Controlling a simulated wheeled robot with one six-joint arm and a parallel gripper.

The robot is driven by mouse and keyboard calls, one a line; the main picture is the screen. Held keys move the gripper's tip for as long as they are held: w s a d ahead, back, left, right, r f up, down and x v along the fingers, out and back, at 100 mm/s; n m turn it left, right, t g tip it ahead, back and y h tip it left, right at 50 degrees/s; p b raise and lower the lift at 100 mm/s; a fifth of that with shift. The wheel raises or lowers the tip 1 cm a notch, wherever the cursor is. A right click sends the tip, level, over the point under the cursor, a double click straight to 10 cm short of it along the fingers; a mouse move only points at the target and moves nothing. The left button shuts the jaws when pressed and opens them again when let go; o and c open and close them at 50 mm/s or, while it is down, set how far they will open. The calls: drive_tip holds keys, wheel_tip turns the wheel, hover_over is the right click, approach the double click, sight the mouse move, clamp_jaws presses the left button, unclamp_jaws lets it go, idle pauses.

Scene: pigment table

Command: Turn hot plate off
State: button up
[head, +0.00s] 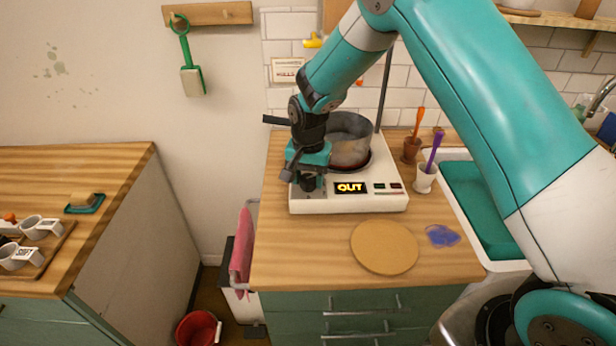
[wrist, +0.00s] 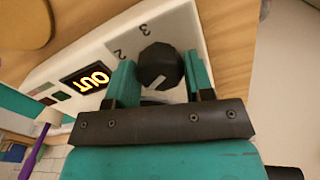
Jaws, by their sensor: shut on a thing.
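The hot plate (head: 385,201) is a white box on the wooden counter. My gripper (head: 310,183) is at the left of the front panel. In the wrist view my gripper (wrist: 160,82) is shut on the black dial knob (wrist: 160,62), one finger on each side. Marks "2" and "3" show on the panel by the knob; other marks are hidden.
A round cork-coloured mat (head: 385,247) and a blue-violet splotch (head: 442,235) lie in front. A rod rises behind the pot.

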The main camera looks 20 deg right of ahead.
sight(308, 178)
drive_tip(key=n+b, duration=0.1)
drive_tip(key=n, duration=0.4)
drive_tip(key=shift+n, duration=0.3)
drive_tip(key=n+b, duration=0.1)
drive_tip(key=n, duration=0.5)
drive_tip(key=shift+n, duration=0.3)
idle(0.4)
drive_tip(key=o, duration=0.9)
wheel_tip(308, 178, up, 18)
drive_tip(key=b, duration=0.3)
drive_tip(key=shift+f, duration=0.25)
